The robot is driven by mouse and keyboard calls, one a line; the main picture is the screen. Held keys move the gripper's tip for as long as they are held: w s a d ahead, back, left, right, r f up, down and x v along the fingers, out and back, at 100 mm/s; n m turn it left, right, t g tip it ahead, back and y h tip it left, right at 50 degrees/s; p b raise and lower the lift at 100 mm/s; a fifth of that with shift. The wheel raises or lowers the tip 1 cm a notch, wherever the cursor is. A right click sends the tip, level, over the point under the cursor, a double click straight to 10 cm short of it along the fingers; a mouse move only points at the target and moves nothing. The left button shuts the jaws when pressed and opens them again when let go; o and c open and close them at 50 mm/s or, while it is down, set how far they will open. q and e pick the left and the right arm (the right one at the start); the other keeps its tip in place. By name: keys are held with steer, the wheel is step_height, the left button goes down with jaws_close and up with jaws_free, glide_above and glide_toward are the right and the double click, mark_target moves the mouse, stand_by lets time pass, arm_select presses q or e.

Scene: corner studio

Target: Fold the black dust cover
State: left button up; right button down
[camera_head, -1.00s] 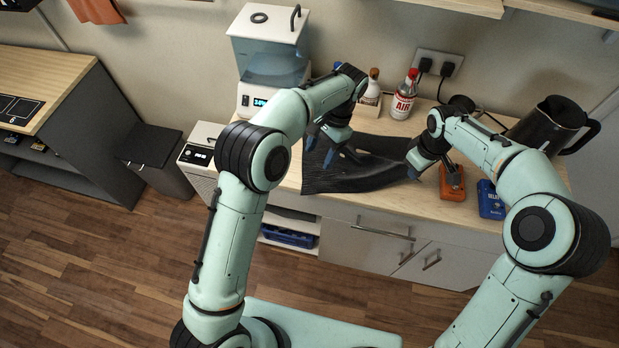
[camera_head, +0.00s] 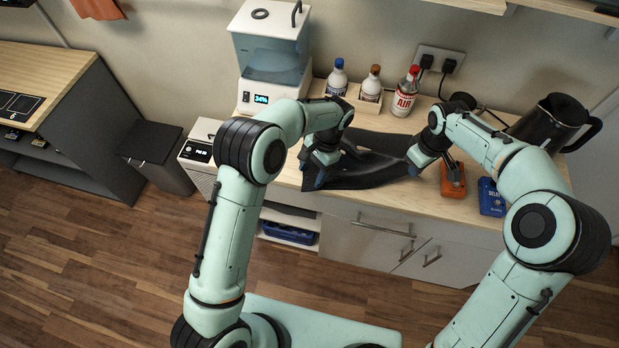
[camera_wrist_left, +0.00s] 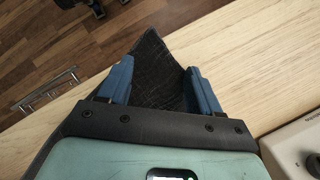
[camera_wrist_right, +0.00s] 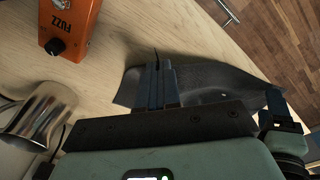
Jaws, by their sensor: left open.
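The black dust cover (camera_head: 378,172) lies rumpled on the wooden counter, with raised folds, between my two grippers. My left gripper (camera_head: 318,176) is open at its left front end. In the left wrist view, a pointed part of the cover (camera_wrist_left: 152,72) lies between the spread blue fingers of the left gripper (camera_wrist_left: 157,85). My right gripper (camera_head: 414,167) is at the cover's right end. In the right wrist view, the right gripper's fingers (camera_wrist_right: 165,82) are close together with the cover (camera_wrist_right: 215,82) at them. My left arm hides the cover's far left part.
An orange pedal (camera_head: 453,182) and a blue box (camera_head: 491,198) sit right of the cover. Bottles (camera_head: 404,92) stand behind it, a black kettle (camera_head: 550,122) at the right, and a clear-tank machine (camera_head: 268,60) at the back left. The counter's front edge is close to the cover.

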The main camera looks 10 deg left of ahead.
arm_select(q)
steer(key=shift+f, duration=0.1)
stand_by(0.3)
steer(key=shift+s+f, duration=0.1)
jaws_close()
steer(key=shift+r, duration=2.6)
